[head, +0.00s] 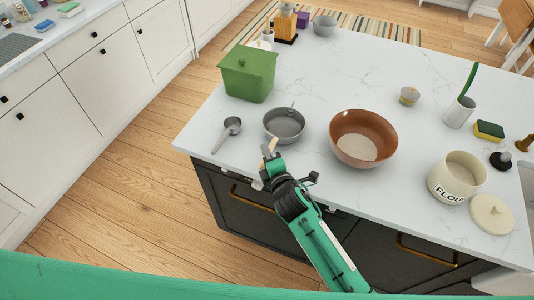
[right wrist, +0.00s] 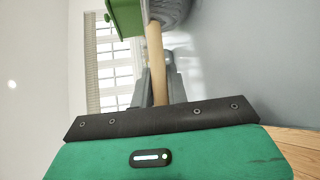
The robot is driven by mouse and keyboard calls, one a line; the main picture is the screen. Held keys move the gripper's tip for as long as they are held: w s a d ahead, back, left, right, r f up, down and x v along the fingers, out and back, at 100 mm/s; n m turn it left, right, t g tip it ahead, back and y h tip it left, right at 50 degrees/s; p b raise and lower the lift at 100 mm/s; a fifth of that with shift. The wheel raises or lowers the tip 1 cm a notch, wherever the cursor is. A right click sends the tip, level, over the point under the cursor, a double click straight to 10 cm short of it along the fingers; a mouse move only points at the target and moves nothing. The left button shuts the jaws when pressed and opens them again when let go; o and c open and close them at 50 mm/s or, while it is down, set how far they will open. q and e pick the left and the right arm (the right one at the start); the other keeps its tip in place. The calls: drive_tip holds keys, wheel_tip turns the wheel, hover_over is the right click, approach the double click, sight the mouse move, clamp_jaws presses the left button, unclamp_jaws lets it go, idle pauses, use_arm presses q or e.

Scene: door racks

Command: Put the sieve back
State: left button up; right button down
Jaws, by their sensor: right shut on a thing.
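The sieve (head: 284,124) is a round grey mesh bowl with a light wooden handle, at the near edge of the white island top. My right gripper (head: 268,162) is shut on the wooden handle, which points toward the near side. In the right wrist view the handle (right wrist: 155,60) runs between the fingers of the gripper (right wrist: 158,85), and part of the grey sieve bowl (right wrist: 172,10) shows at the top. I cannot tell whether the sieve touches the worktop. My left gripper is not in view.
A brown bowl (head: 378,128) with pale contents stands right of the sieve. A metal scoop (head: 227,133) lies left of it, and a green lidded box (head: 248,75) stands behind. A flour canister (head: 440,184) stands at the right. The worktop (head: 345,75) behind the brown bowl is clear.

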drive_tip(key=c, duration=1.4)
unclamp_jaws()
drive_tip(key=shift+f, duration=0.1)
drive_tip(key=b+v, duration=0.2)
drive_tip(key=v, duration=1)
